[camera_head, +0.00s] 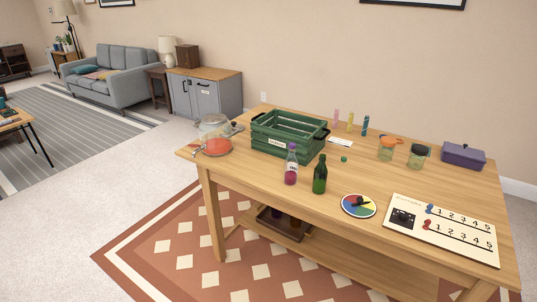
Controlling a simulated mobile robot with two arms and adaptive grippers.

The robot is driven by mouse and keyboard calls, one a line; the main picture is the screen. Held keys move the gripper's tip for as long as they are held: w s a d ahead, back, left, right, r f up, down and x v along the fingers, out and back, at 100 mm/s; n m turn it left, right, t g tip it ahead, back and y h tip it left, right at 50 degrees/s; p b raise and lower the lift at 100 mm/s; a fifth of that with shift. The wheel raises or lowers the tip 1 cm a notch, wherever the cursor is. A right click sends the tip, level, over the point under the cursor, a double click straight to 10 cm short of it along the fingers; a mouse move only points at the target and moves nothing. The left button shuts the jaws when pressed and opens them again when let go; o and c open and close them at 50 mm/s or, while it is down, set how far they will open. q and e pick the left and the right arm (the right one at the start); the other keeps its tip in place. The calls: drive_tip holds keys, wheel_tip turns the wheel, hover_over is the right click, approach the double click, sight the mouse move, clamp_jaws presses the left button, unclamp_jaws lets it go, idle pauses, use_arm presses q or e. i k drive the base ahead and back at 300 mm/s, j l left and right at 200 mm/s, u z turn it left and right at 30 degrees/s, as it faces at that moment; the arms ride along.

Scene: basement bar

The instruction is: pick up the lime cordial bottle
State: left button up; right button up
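A dark green bottle (320,176) stands upright on the wooden table (375,185), near its front edge. By its colour it may be the lime cordial bottle, but I cannot read a label. A clear bottle with purple-pink contents and a pale label (291,166) stands upright just left of it, apart from it. Neither of my grippers shows in the head view.
Behind the bottles is a green slatted crate (270,146). A colour-wheel disc (358,205) and a numbered board (444,229) lie to the right. Two jars (418,157) and a purple box (463,155) stand farther back. A glass dome (214,132) is at left.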

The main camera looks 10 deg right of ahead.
sight(321, 172)
drive_tip(key=i+l+z, duration=0.2)
drive_tip(key=z, duration=0.2)
drive_tip(key=i+l+z, duration=0.1)
drive_tip(key=i+z, duration=0.35)
